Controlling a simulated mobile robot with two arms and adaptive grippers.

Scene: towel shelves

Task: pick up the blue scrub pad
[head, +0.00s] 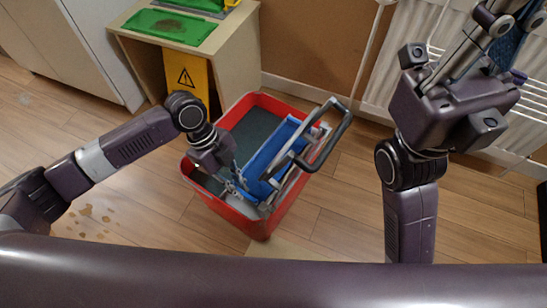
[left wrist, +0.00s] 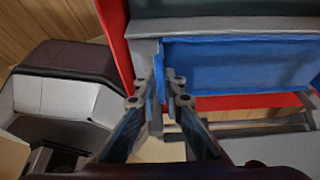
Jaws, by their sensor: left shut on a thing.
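My left gripper (head: 240,185) reaches down to the near left part of a red bucket (head: 225,212), beside a grey and blue wringer. In the left wrist view, my left gripper (left wrist: 167,78) is shut on a thin blue piece, seen edge-on, that looks like the blue scrub pad (left wrist: 158,72). It is close against the grey end of the wringer; I cannot tell whether it touches. In the head view I cannot make out the pad from the other blue parts. My right gripper (head: 492,35) is raised at the top right, away from the bucket; its fingertips are not clear.
The wringer has a blue panel (head: 268,155) and a dark handle (head: 330,140) sticking up on the right. A wooden cabinet (head: 236,60) with a green mat (head: 168,26) and a yellow warning sign (head: 187,77) stand behind. A white radiator (head: 400,50) is at the back right.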

